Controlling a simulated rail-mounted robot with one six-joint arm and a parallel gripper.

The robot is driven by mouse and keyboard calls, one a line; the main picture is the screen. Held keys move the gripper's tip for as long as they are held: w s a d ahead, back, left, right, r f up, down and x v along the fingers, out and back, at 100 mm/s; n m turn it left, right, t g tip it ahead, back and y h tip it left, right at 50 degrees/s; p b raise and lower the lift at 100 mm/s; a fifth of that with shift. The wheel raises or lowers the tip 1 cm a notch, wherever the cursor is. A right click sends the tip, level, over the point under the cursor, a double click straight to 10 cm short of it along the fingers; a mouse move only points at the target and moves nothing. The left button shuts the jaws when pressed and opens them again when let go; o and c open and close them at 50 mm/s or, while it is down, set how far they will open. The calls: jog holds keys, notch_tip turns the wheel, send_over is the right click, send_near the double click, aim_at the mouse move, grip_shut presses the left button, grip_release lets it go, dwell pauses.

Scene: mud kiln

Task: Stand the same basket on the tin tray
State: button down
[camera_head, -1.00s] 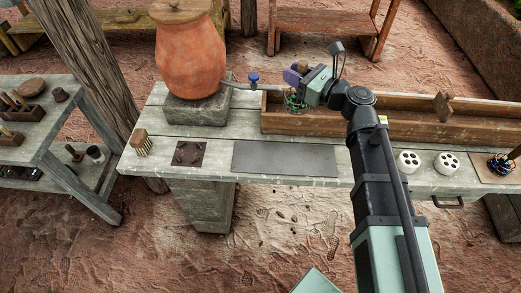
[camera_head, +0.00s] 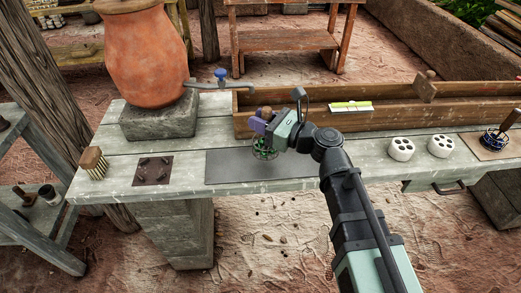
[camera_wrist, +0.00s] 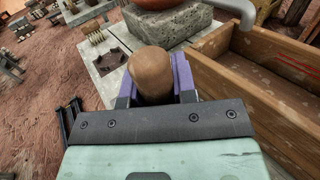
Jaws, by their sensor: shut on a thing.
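My gripper (camera_head: 264,122) has purple fingers and is shut on the brown rounded wooden handle (camera_wrist: 152,75) of a basket. The green wire basket (camera_head: 264,151) hangs below the fingers in the head view. In the wrist view the handle hides it. A flat dark grey sheet (camera_head: 225,169), which looks like the tin tray, lies on the bench. The basket overlaps the far middle part of this sheet in the picture. I cannot tell whether it touches the sheet. A similar blue wire basket (camera_head: 491,139) stands on a brown board at the right.
A long wooden trough (camera_head: 420,112) runs behind the sheet, with a green-and-white object (camera_head: 351,106) in it. A brush (camera_head: 93,162) and a dark plate with pegs (camera_head: 152,170) lie left. Two white holed pieces (camera_head: 401,149) stand right. A clay jar (camera_head: 145,55) stands back left.

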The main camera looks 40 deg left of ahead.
aim_at(260, 138)
notch_tip(260, 138, down, 5)
jog(key=b, duration=0.4)
jog(key=shift+r, duration=0.5)
jog(key=shift+f, duration=0.2)
jog(key=c, duration=0.9)
grip_release()
jog(key=shift+r, duration=0.15)
jog(key=shift+d, duration=0.35)
jog(key=d, duration=0.7)
jog(key=w+d, duration=0.1)
jog(key=d, duration=0.3)
jog(key=shift+d, duration=0.15)
